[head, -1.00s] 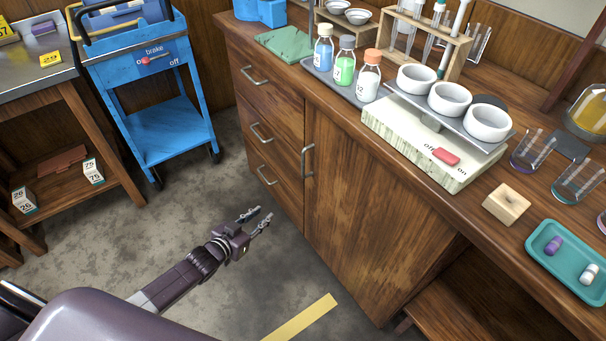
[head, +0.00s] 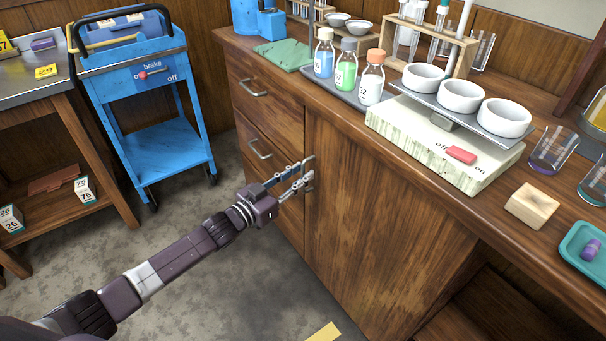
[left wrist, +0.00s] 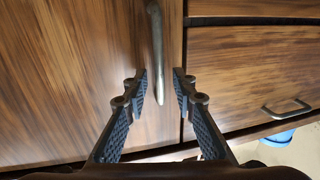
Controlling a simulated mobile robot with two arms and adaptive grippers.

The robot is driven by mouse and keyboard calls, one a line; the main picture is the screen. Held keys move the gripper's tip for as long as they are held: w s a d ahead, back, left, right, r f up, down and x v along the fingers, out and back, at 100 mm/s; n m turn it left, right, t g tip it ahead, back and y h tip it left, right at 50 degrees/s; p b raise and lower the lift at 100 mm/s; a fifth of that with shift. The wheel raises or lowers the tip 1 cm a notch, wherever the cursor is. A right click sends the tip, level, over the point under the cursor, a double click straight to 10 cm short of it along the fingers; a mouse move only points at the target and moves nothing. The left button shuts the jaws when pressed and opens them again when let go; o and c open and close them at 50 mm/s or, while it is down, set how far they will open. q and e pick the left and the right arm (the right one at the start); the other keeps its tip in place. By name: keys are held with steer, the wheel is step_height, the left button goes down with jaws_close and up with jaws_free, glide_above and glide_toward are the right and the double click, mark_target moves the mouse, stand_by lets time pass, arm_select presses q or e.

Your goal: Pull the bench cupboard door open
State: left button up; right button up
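The bench cupboard door (head: 375,225) is a brown wood panel, shut in the bench front. Its grey bar handle (head: 309,158) stands upright near the door's left edge, partly hidden by my fingers in the head view. My left gripper (head: 302,175) reaches the handle from the left, fingers open. In the left wrist view, the handle (left wrist: 157,50) comes down between the two fingertips of the left gripper (left wrist: 162,88), with a gap still showing, so it is not clamped. The door (left wrist: 75,70) fills the left of that view. My right gripper is not in view.
Drawers with bar handles (head: 253,90) sit left of the door. A blue cart (head: 165,150) stands farther left. The floor (head: 250,290) before the door is clear.

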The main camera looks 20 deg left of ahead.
arm_select(q)
steer(key=shift+x, duration=0.8)
steer(key=shift+c, duration=0.2)
jaws_close()
